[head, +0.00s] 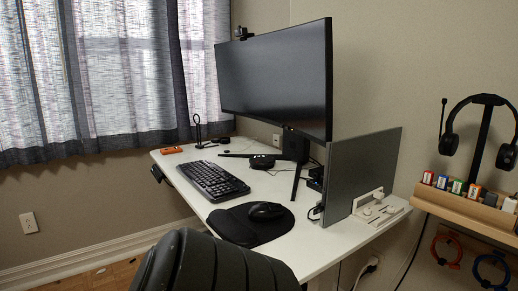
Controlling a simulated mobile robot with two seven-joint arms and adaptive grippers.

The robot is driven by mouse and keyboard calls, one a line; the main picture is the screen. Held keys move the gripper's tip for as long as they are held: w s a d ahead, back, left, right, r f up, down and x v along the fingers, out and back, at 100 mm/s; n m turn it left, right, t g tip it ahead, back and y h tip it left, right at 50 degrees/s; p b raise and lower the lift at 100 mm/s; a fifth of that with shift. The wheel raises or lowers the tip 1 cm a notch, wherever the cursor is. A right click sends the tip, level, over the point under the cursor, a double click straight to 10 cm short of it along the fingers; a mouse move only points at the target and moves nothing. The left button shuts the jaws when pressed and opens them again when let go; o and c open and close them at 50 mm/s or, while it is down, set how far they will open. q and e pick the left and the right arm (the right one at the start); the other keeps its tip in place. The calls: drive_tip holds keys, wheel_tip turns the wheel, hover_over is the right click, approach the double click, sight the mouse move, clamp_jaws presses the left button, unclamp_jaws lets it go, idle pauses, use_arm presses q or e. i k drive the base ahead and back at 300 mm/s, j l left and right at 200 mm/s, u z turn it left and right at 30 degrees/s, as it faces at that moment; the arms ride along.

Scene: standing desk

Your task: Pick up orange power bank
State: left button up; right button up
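A small orange block-like thing (172,150), which looks like the orange power bank, lies flat near the far left corner of the white desk (285,222). It is left of the far end of the black keyboard and appears unobstructed. Neither of my grippers shows in the head view.
A black chair (215,265) stands in front of the desk. The keyboard (212,180), a mouse (266,211) on a pad, a large monitor (275,80) and an upright grey panel (362,170) occupy the desk. A wooden shelf (465,208) with headphones (482,130) is at right.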

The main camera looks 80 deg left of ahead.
sight(176, 150)
drive_tip(key=u, duration=1.8)
drive_tip(key=l+u, duration=0.1)
drive_tip(key=u, duration=0.65)
drive_tip(key=l+u, duration=0.15)
drive_tip(key=u, duration=0.65)
drive_tip(key=l, duration=0.25)
drive_tip(key=k+l, duration=0.15)
